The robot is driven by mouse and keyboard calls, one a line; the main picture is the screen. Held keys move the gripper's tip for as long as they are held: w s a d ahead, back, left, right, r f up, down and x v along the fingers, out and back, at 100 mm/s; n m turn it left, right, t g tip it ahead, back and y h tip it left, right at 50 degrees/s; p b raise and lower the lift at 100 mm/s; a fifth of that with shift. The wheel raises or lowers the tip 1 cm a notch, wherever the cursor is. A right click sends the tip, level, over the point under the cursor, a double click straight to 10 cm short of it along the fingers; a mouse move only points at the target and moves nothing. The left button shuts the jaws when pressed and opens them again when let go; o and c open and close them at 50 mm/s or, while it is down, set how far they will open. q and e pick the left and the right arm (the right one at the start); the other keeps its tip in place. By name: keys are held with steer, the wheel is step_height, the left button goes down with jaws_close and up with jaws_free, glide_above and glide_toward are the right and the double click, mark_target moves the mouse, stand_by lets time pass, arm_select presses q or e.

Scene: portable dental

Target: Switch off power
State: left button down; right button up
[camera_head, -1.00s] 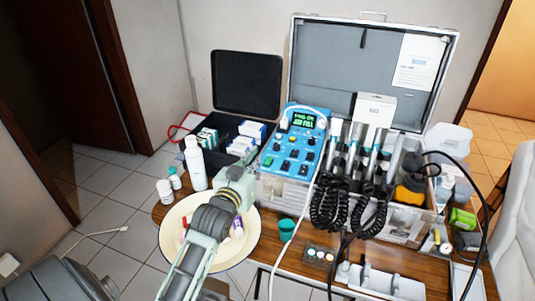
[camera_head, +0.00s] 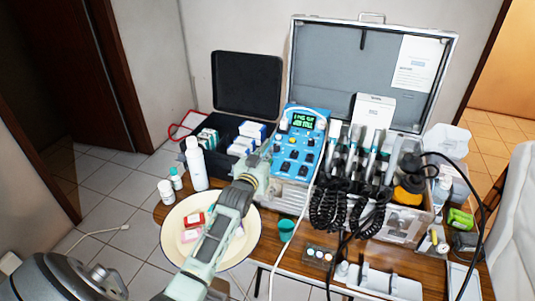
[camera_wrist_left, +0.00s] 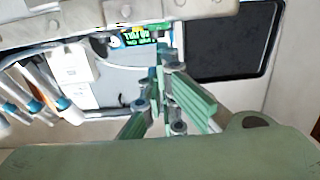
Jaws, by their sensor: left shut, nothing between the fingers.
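The blue control panel (camera_head: 299,143) stands in the open silver case, with a lit green display (camera_head: 303,121) and several dark switches (camera_head: 290,156) below it. The lit display also shows in the left wrist view (camera_wrist_left: 137,38), upside down. My left gripper (camera_head: 268,152) is shut and empty at the panel's lower left edge. Its green fingers (camera_wrist_left: 162,52) reach toward the panel in the left wrist view. I cannot tell whether the fingertips touch a switch. The gripper hides part of the panel's lower left. My right gripper is not in view.
Dental handpieces (camera_head: 371,150) with coiled black cords stand right of the panel. A black box (camera_head: 246,85) with its lid up is on the left. A white bottle (camera_head: 195,164) and a cream plate (camera_head: 250,243) stand near my left arm. A green cup (camera_head: 286,231) is in front.

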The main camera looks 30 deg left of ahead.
arm_select(q)
steer(key=shift+f, duration=0.5)
steer(key=g+p, duration=0.1)
steer(key=p, duration=0.1)
steer(key=shift+w+r+p, duration=0.1)
steer(key=shift+w+p, duration=0.2)
steer(key=shift+f+b, duration=0.3)
steer(key=shift+f, duration=0.05)
steer(key=r+p, duration=0.2)
steer(key=r, duration=0.1)
steer(key=r+p, duration=0.2)
steer(key=shift+w+a, duration=0.15)
steer(key=shift+w, duration=0.15)
steer(key=shift+s+d+f+b, duration=0.2)
steer(key=shift+s+b, duration=0.1)
steer(key=shift+s, duration=0.15)
steer(key=shift+s+d+f+b, duration=0.15)
steer(key=shift+s+b, duration=0.1)
steer(key=shift+s, duration=0.2)
steer(key=r+b+v, duration=0.1)
steer(key=v, duration=0.7)
steer(key=shift+r, duration=0.35)
steer(key=shift+a, duration=0.1)
